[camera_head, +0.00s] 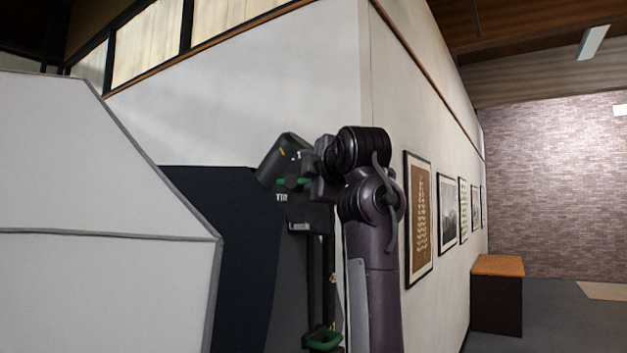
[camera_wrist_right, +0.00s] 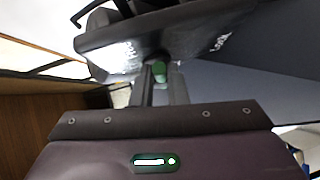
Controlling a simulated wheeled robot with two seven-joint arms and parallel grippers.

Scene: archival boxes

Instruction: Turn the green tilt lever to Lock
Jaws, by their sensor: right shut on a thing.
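The green tilt lever (camera_head: 292,183) shows as a small green strip on a dark bracket, close to the word "Tilt" (camera_head: 281,197). A plate marked "Lock" (camera_head: 299,227) sits below it. My right gripper (camera_head: 287,171) reaches the lever from above right and hides part of it. In the right wrist view, the green lever end (camera_wrist_right: 160,69) shows between the two fingers of my right gripper (camera_wrist_right: 160,80), which are shut on it. The dark plate behind carries the "Lock" label (camera_wrist_right: 220,43) on the right and a blurred label on the left. My left gripper is not in view.
A large white box-like panel with grey edges (camera_head: 110,275) fills the left. A dark navy panel (camera_head: 215,200) stands behind the bracket. Another green part (camera_head: 324,339) is low on the dark post. A wooden-topped stand (camera_head: 497,266) and open floor lie far right.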

